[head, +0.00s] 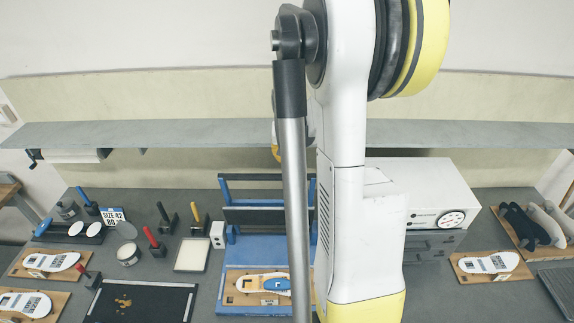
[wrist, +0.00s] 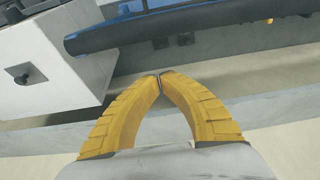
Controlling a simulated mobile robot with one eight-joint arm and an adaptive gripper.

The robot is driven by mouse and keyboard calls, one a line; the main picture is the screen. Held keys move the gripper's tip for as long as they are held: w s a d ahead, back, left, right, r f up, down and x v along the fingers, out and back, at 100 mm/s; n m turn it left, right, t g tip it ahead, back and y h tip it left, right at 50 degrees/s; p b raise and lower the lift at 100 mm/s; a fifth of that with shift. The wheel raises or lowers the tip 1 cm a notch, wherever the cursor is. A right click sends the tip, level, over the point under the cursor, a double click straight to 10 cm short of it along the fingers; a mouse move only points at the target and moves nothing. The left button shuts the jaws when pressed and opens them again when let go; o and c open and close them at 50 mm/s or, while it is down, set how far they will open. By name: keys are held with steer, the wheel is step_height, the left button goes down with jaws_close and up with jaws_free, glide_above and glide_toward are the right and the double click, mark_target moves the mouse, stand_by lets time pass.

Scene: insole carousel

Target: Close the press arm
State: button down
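The press (head: 221,262) is a blue frame on the bench, left of my arm in the head view. Its press arm appears as a dark bar with blue ends (head: 250,177), raised at the back above the base, with its right part hidden behind my arm. In the wrist view a dark blue rounded bar (wrist: 170,30), likely the press arm, crosses the top. My gripper (wrist: 160,76) has both yellow fingers closed tip to tip, with nothing visible between them. The tips show below the bar, with a visible gap. My arm mostly hides the gripper in the head view.
A patterned insole on a wooden board (head: 232,284) lies in the press. A white box with a gauge (head: 418,205) stands right of my arm. A grey shelf (head: 150,133) runs behind. Tools and more insole boards (head: 50,262) crowd the left bench.

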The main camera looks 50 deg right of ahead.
steer(key=s+a, duration=0.1)
steer(key=s+a+p, duration=0.1)
steer(key=a, duration=0.1)
steer(key=shift+s+r, duration=0.2)
steer(key=shift+s, duration=0.05)
steer(key=shift+s+a, duration=0.1)
steer(key=shift+a, duration=0.05)
